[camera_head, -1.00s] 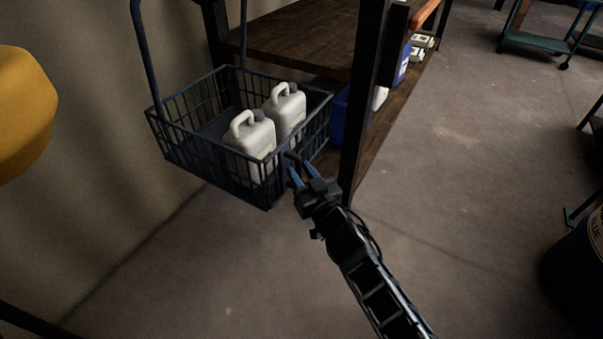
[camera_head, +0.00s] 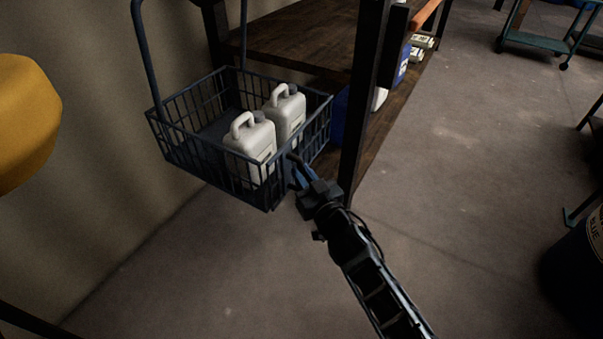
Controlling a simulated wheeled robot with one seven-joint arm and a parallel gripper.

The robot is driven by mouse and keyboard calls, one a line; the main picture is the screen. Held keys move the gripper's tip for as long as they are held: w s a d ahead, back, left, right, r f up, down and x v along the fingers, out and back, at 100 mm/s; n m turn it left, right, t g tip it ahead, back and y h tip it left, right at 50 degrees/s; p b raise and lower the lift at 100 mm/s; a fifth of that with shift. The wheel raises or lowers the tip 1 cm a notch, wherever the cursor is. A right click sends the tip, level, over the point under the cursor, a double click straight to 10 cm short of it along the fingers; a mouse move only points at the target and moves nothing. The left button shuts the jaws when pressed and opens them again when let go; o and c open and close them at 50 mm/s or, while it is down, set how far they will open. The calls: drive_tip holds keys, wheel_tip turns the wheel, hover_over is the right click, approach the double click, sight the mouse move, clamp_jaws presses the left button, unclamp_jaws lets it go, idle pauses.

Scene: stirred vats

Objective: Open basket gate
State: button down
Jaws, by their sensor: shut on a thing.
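The dark blue wire basket (camera_head: 190,165) hangs from tall handle bars beside the wooden shelf, left of centre. Two white jugs (camera_head: 250,140) with grey caps stand inside it, toward its right side. The basket's gate (camera_head: 291,165) seems to be the barred side facing my gripper; it looks upright and in line with the basket's corner. My gripper (camera_head: 298,176) is at that side, with its blue fingers shut on a dark bar-like handle of the gate. The fingers partly hide the grasped part.
A wooden shelf unit (camera_head: 300,45) with a dark upright post (camera_head: 362,110) stands close to the right of my gripper. A yellow rounded object (camera_head: 25,125) is at the left edge. A blue drum (camera_head: 575,265) is at the lower right. The floor in front is clear.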

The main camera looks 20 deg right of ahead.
drive_tip(key=s+d+n+y+p, duration=0.2)
drive_tip(key=s+d+p, duration=0.15)
drive_tip(key=d, duration=0.65)
drive_tip(key=s+d+n+y+p, duration=0.1)
drive_tip(key=s+d+y+p, duration=0.3)
drive_tip(key=d, duration=0.6)
drive_tip(key=w+d+n+g+y+b, duration=0.2)
drive_tip(key=w+d+b, duration=0.1)
drive_tip(key=d+b, duration=0.5)
drive_tip(key=w+d+n+g+y+b, duration=0.2)
drive_tip(key=d+b, duration=0.6)
drive_tip(key=b, duration=0.4)
drive_tip(key=shift+w+d+n+y+b, duration=0.15)
drive_tip(key=shift+w+n+y+b, duration=0.25)
drive_tip(key=shift+w, duration=0.9)
drive_tip(key=shift+r, duration=0.15)
drive_tip(key=c, duration=1.1)
unclamp_jaws()
